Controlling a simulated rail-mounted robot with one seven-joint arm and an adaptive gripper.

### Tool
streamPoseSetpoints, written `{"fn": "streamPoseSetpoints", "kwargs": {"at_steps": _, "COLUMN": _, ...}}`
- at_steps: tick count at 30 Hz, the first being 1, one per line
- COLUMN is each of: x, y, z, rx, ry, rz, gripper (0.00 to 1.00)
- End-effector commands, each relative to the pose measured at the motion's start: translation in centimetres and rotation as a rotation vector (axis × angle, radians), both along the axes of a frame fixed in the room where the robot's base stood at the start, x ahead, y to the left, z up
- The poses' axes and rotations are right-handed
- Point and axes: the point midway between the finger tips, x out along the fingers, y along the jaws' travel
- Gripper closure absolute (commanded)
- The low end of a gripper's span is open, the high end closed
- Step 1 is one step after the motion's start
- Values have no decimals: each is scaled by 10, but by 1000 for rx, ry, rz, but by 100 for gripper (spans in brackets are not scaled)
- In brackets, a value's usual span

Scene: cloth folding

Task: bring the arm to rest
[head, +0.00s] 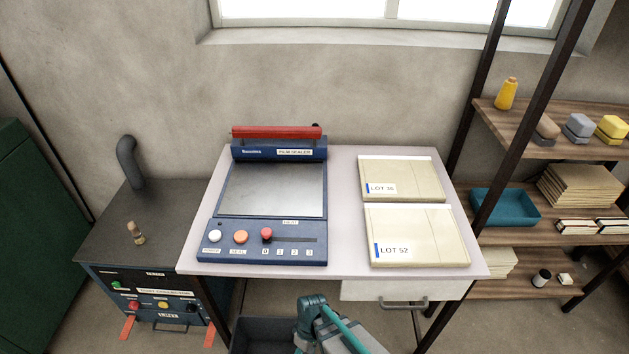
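A teal and grey part of my arm (335,330) shows at the bottom centre, in front of the table's near edge. It is apart from the things on the table top. No gripper fingers can be made out, and the lower part of the arm is cut off by the bottom of the picture. No cloth can be made out in the head view.
The pale table (345,262) bears a blue film sealer (218,220) with its red bar and two flat packs, LOT 35 (405,175) and LOT 52 (420,228). A dark bin (262,337) stands below. Left is a control cabinet (105,235); right, loaded shelves (510,243).

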Motion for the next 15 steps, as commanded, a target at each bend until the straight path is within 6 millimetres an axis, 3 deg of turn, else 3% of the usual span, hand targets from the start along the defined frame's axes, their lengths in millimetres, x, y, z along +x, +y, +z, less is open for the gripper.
{"fn": "streamPoseSetpoints", "kwargs": {"at_steps": 1, "x": -12, "y": -29, "z": 7, "rx": -45, "ry": 35, "rz": -80, "gripper": 43}}
{"fn": "streamPoseSetpoints", "kwargs": {"at_steps": 6, "x": -53, "y": -108, "z": 11, "rx": -201, "ry": 145, "rz": -343, "gripper": 43}}
{"fn": "streamPoseSetpoints", "kwargs": {"at_steps": 10, "x": -91, "y": -154, "z": 18, "rx": -312, "ry": 226, "rz": -523, "gripper": 43}}
{"fn": "streamPoseSetpoints", "kwargs": {"at_steps": 15, "x": -132, "y": -190, "z": 28, "rx": -419, "ry": 305, "rz": -689, "gripper": 43}}
